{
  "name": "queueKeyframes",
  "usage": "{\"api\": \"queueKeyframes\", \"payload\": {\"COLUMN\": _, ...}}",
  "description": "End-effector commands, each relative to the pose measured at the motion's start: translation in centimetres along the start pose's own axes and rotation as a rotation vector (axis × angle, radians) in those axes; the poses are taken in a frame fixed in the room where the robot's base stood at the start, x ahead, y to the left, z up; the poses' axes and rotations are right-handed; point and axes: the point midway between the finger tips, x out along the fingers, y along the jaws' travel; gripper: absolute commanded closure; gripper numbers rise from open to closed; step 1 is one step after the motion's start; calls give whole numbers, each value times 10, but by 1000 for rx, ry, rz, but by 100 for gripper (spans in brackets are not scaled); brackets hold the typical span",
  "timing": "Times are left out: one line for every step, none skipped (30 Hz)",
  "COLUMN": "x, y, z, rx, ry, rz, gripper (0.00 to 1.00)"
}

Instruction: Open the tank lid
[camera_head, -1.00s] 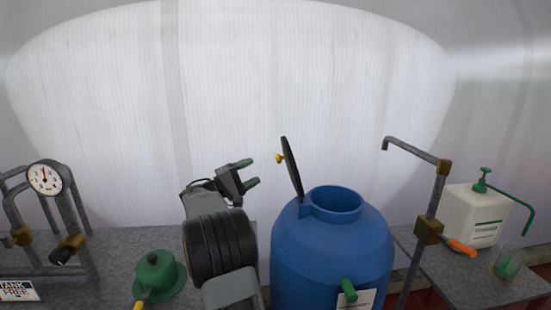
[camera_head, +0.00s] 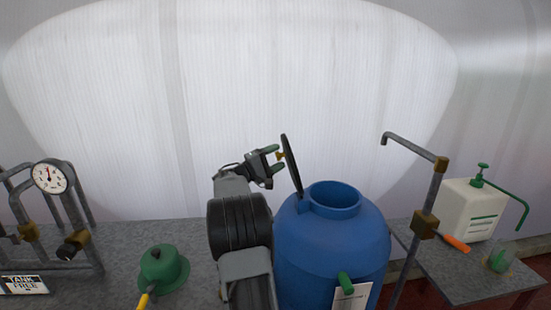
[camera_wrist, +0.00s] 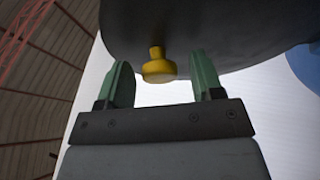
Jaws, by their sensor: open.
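The blue tank (camera_head: 325,250) stands right of centre in the head view, its round mouth uncovered. Its dark lid (camera_head: 291,165) stands tilted up on edge at the left of the mouth. The lid's yellow knob (camera_head: 281,155) faces left, toward my gripper (camera_head: 276,160). In the wrist view the knob (camera_wrist: 158,66) lies between the two green fingertips of my gripper (camera_wrist: 162,80), with a gap on each side. The jaws are open. The lid's dark face (camera_wrist: 220,30) fills the top of the wrist view, and a bit of blue tank (camera_wrist: 305,62) shows at the right.
A grey pipe with brass fittings (camera_head: 432,200) rises right of the tank. A white pump canister (camera_head: 470,210) stands on the right bench. A green lidded pot (camera_head: 160,270) and a pipe frame with a gauge (camera_head: 49,177) are on the left bench.

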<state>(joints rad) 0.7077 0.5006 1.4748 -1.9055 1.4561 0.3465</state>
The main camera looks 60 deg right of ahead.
Motion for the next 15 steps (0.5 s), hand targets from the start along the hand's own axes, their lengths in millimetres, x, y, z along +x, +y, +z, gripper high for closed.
{"api": "queueKeyframes", "payload": {"x": 0, "y": 0, "z": 0, "rx": 0, "ry": 0, "rz": 0, "gripper": 40}}
{"api": "queueKeyframes", "payload": {"x": 0, "y": 0, "z": 0, "rx": 0, "ry": 0, "rz": 0, "gripper": 43}}
{"api": "queueKeyframes", "payload": {"x": 0, "y": 0, "z": 0, "rx": 0, "ry": 0, "rz": 0, "gripper": 47}}
{"api": "queueKeyframes", "payload": {"x": 0, "y": 0, "z": 0, "rx": 0, "ry": 0, "rz": 0, "gripper": 50}}
{"api": "queueKeyframes", "payload": {"x": 0, "y": 0, "z": 0, "rx": 0, "ry": 0, "rz": 0, "gripper": 53}}
{"api": "queueKeyframes", "payload": {"x": 0, "y": 0, "z": 0, "rx": 0, "ry": 0, "rz": 0, "gripper": 57}}
{"api": "queueKeyframes", "payload": {"x": 0, "y": 0, "z": 0, "rx": 0, "ry": 0, "rz": 0, "gripper": 60}}
{"api": "queueKeyframes", "payload": {"x": 0, "y": 0, "z": 0, "rx": 0, "ry": 0, "rz": 0, "gripper": 62}}
{"api": "queueKeyframes", "payload": {"x": 0, "y": 0, "z": 0, "rx": 0, "ry": 0, "rz": 0, "gripper": 66}}
{"api": "queueKeyframes", "payload": {"x": 0, "y": 0, "z": 0, "rx": 0, "ry": 0, "rz": 0, "gripper": 69}}
{"api": "queueKeyframes", "payload": {"x": 0, "y": 0, "z": 0, "rx": 0, "ry": 0, "rz": 0, "gripper": 72}}
{"api": "queueKeyframes", "payload": {"x": 0, "y": 0, "z": 0, "rx": 0, "ry": 0, "rz": 0, "gripper": 76}}
{"api": "queueKeyframes", "payload": {"x": 0, "y": 0, "z": 0, "rx": 0, "ry": 0, "rz": 0, "gripper": 79}}
{"api": "queueKeyframes", "payload": {"x": 0, "y": 0, "z": 0, "rx": 0, "ry": 0, "rz": 0, "gripper": 82}}
{"api": "queueKeyframes", "payload": {"x": 0, "y": 0, "z": 0, "rx": 0, "ry": 0, "rz": 0, "gripper": 85}}
